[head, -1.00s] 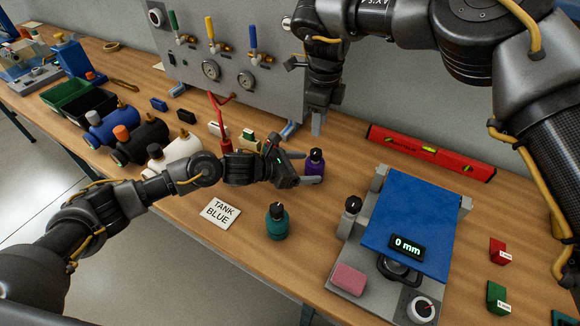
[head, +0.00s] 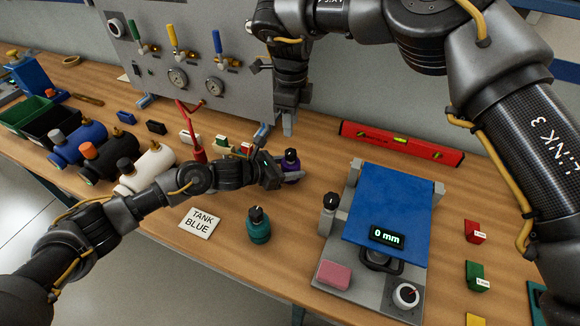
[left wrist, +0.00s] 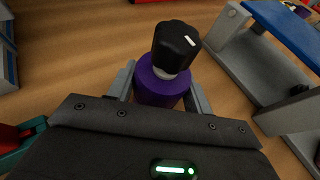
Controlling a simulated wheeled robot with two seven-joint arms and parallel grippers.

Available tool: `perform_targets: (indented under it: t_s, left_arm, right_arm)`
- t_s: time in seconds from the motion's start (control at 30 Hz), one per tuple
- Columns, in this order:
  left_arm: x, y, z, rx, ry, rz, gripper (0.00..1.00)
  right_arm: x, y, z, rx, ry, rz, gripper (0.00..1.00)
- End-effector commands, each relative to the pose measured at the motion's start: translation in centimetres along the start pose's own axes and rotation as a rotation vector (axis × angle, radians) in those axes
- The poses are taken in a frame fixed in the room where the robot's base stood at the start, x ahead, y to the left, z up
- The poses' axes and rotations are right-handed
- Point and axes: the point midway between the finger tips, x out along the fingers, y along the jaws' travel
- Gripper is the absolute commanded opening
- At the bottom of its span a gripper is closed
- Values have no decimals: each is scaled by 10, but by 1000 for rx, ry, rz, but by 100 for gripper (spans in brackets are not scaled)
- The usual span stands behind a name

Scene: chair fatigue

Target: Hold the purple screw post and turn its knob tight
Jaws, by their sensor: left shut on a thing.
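The purple screw post (head: 291,170) stands upright on the bench with a black knob (head: 291,155) on top. In the left wrist view the post (left wrist: 158,88) sits between my fingers, and its knob (left wrist: 175,42) with a white mark rises above them. My left gripper (head: 284,176) is shut on the post's purple body, below the knob. Its fingers (left wrist: 162,92) also show in the left wrist view. My right gripper (head: 288,126) points down behind the post, apart from it. Its finger gap is not clear.
A teal post (head: 258,230) stands in front, beside a "TANK BLUE" card (head: 199,222). A blue-topped gauge stand (head: 393,205) reading 0 mm is at the right. A red level (head: 400,143) lies behind. A valve panel (head: 190,60) stands at the back left.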

Motion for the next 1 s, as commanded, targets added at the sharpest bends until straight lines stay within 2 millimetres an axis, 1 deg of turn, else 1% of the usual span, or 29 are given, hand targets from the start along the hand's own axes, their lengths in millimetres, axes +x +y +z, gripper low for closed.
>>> perform_targets:
  t_s: [0.03, 0.1, 0.13, 0.23, 0.27, 0.4, 0.5, 0.63, 0.73, 0.83, 0.97, 1.0]
  left_arm:
    - [0, 0, 0, 0, 0, 0, 22]
    - [0, 0, 0, 0, 0, 0, 13]
    - [0, 0, 0, 0, 0, 0, 12]
    - [0, 0, 0, 0, 0, 0, 12]
    - [0, 0, 0, 0, 0, 0, 12]
    - [0, 0, 0, 0, 0, 0, 12]
    - [0, 0, 0, 0, 0, 0, 12]
    - [0, 0, 0, 0, 0, 0, 12]
    - [0, 0, 0, 0, 0, 0, 12]
    - [0, 0, 0, 0, 0, 0, 12]
    - [0, 0, 0, 0, 0, 0, 12]
    - [0, 0, 0, 0, 0, 0, 12]
  right_arm:
    - [0, 0, 0, 0, 0, 0, 36]
    - [0, 0, 0, 0, 0, 0, 36]
    - [0, 0, 0, 0, 0, 0, 38]
    - [-3, 0, 0, 31, -1, -1, 51]
    - [-5, 0, 0, 58, -1, -2, 52]
    - [-18, 0, 0, 223, -1, -1, 52]
    - [-24, 0, 0, 308, 0, -1, 52]
    - [-25, 0, 0, 342, 0, 0, 52]
    - [-21, 0, -1, 340, 1, 1, 52]
    - [-9, 1, -1, 338, 1, 4, 52]
    - [14, 1, -1, 338, 2, 4, 52]
    - [23, 1, -1, 338, 3, 5, 52]
